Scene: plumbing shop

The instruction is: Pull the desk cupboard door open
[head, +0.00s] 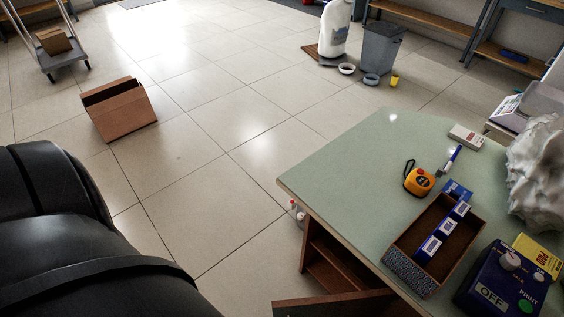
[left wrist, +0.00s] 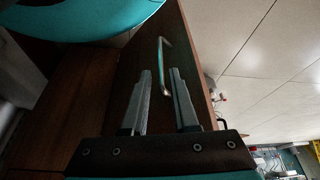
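The desk (head: 345,165) has a pale green top and a brown wooden body at the lower right of the head view. Its cupboard door (head: 335,303) juts out to the left at the bottom edge, swung away from the body, and the shelved inside (head: 335,265) shows. In the left wrist view the brown door panel (left wrist: 187,50) carries a metal bar handle (left wrist: 164,60). My left gripper (left wrist: 161,72) is open, with the handle's near end showing between its fingers. I cannot tell whether they touch it. The right gripper is in neither view.
On the desk lie a tape measure (head: 419,180), an open box (head: 462,245) with blue packets, and a blue device (head: 500,283). A cardboard box (head: 118,108) stands on the tiled floor. A grey bin (head: 381,50) stands farther back.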

